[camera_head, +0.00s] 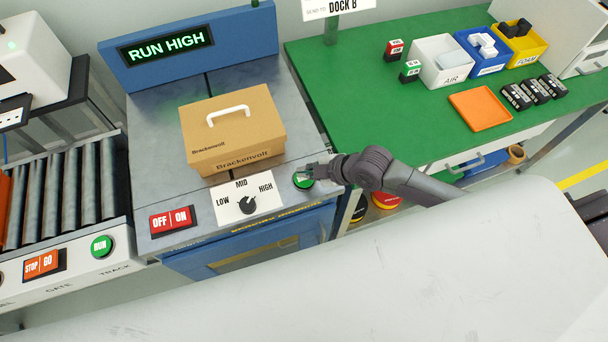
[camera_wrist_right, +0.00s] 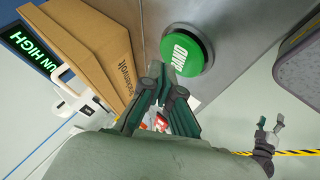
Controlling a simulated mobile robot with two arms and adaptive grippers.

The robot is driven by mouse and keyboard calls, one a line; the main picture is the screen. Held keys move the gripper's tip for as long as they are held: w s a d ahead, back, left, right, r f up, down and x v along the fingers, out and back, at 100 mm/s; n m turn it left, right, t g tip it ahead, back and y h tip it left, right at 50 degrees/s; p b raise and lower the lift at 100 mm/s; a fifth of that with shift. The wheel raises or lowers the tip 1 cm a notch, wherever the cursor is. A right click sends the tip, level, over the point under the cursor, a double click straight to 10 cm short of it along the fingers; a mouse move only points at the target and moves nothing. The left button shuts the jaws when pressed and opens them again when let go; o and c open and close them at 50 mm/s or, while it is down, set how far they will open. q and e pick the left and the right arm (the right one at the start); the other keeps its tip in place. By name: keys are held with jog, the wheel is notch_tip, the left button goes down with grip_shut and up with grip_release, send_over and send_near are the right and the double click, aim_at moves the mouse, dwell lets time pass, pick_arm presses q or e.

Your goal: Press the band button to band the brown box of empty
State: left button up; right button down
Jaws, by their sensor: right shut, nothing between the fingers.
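The brown box (camera_head: 232,128), marked Brackenvolt with a white handle on top, sits closed on the grey machine top in the head view. Its side (camera_wrist_right: 95,50) also shows in the right wrist view. The green band button (camera_wrist_right: 187,50) is round and reads BAND in the wrist view. In the head view the button (camera_head: 303,182) is partly covered by my right gripper (camera_head: 311,172). The right gripper is shut and empty, its fingertips close to the button; I cannot tell whether they touch it.
The machine display (camera_head: 167,44) reads RUN HIGH. A LOW/MID/HIGH knob (camera_head: 247,205) and an OFF/ON switch (camera_head: 171,220) are on the front edge. A roller track (camera_head: 62,195) is at left. A green table (camera_head: 350,95) with bins and an orange tray (camera_head: 480,108) is at right.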

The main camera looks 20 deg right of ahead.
aim_at(306, 179)
notch_tip(306, 179, up, 5)
jog(key=p, duration=0.5)
dwell(0.3)
jog(key=shift+a, duration=0.1)
dwell(1.1)
